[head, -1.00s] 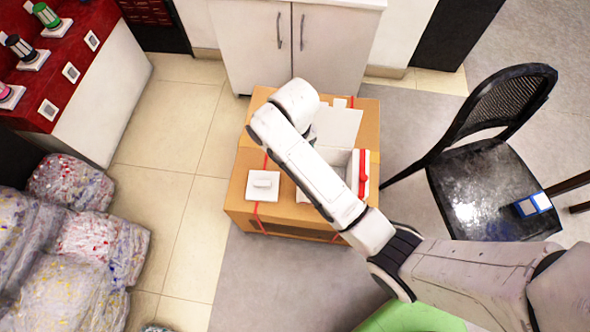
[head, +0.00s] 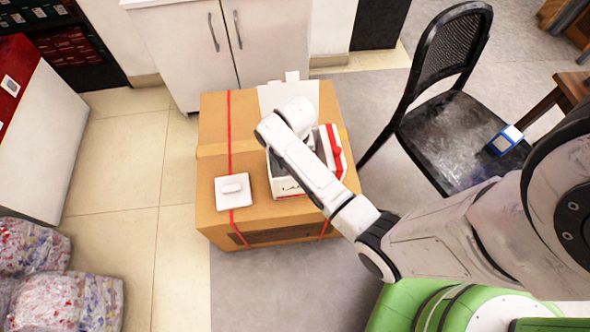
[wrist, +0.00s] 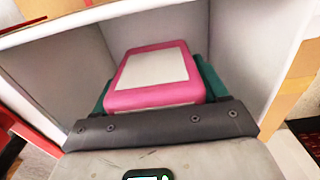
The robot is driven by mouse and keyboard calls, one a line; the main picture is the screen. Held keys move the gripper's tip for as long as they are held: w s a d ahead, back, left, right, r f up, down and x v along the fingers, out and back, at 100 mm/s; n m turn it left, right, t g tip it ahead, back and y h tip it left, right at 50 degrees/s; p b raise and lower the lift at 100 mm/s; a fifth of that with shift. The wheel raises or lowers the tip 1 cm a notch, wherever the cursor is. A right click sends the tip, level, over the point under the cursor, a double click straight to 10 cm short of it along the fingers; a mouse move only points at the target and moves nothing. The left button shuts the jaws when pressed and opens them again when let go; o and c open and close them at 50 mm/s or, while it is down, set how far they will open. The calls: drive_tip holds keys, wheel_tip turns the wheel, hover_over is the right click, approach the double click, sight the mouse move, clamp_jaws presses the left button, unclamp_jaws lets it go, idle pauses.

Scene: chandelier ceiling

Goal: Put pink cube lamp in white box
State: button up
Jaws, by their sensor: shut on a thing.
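The pink cube lamp (wrist: 150,78), pink with a pale square face, shows in the wrist view. My gripper (wrist: 156,86) is shut on it, with teal finger parts at its sides. The white box (head: 286,187) stands open on a cardboard carton in the head view, with a flap raised at the back and a red-striped flap at its right. Its pale inner walls (wrist: 240,45) surround the lamp in the wrist view. My arm hides the gripper and lamp in the head view. I cannot tell whether the lamp touches the box floor.
The carton (head: 218,118) with red straps supports the box. A small white switch-like object (head: 232,191) lies on it, left of the box. A black chair (head: 450,130) with a blue-white item (head: 506,140) stands at right. White cabinets (head: 180,50) are behind.

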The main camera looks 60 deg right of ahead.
drive_tip(key=shift+f+b, duration=0.75)
drive_tip(key=shift+f, duration=1.95)
drive_tip(key=shift+f, duration=0.1)
drive_tip(key=o, duration=1.2)
wheel_tip(320, 180, up, 12)
drive_tip(key=p, duration=0.3)
drive_tip(key=shift+p, duration=0.3)
